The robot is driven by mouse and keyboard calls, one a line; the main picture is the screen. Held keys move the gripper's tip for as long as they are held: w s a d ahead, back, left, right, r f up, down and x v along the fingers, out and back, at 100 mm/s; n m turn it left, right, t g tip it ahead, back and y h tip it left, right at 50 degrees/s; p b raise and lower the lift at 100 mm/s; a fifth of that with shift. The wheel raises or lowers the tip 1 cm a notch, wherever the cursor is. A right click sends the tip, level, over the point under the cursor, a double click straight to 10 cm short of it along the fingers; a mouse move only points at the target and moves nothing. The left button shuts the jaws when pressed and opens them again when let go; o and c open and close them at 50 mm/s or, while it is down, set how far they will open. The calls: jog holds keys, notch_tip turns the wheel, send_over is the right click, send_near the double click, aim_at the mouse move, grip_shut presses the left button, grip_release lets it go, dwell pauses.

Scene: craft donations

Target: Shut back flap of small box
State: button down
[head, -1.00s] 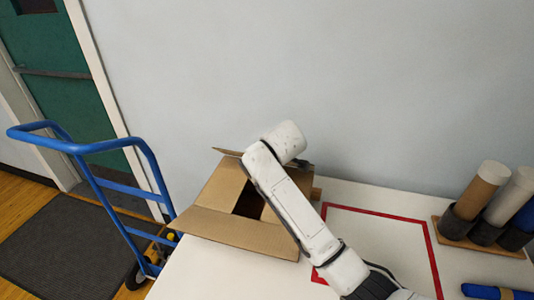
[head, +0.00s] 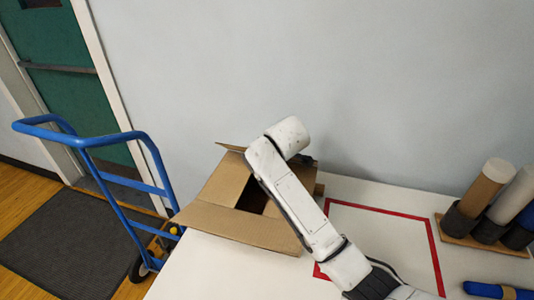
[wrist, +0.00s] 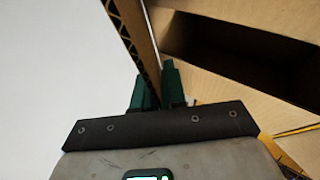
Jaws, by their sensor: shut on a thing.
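The small box (head: 245,226) is brown cardboard on the white table. Its top is partly open, with a dark gap into the inside, and its front flap spreads outward. The back flap (head: 232,147) shows as a thin raised strip at the far edge, partly hidden by my arm. In the wrist view my gripper (wrist: 155,74) has its green fingers on either side of a corrugated cardboard flap (wrist: 127,32), shut on it. The box opening shows dark to the right there. In the head view my arm hides the fingers and their grip.
A blue hand truck (head: 105,185) stands left of the table. A red taped outline (head: 430,235) lies right of the box. Cardboard tubes (head: 480,190) stand in dark holders at the right, with a blue roll (head: 497,291) in front. The wall is close behind the box.

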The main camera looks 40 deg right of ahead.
jog(key=shift+s+a+f, duration=0.1)
jog(key=shift+a+f, duration=0.05)
jog(key=shift+f, duration=0.25)
jog(key=shift+s+a+f, duration=0.1)
jog(key=shift+a+f, duration=0.05)
jog(key=shift+f, duration=0.25)
jog(key=c, duration=1.3)
grip_release()
jog(key=shift+w, duration=0.1)
jog(key=shift+c, duration=0.2)
jog(key=shift+r, duration=0.2)
jog(key=shift+d, duration=0.1)
jog(key=s+a+f+p+v, duration=0.1)
jog(key=p+v, duration=1.1)
jog(key=shift+s+a+f, duration=0.25)
jog(key=shift+a+f, duration=0.1)
jog(key=shift+a, duration=0.05)
jog(key=shift+p, duration=0.35)
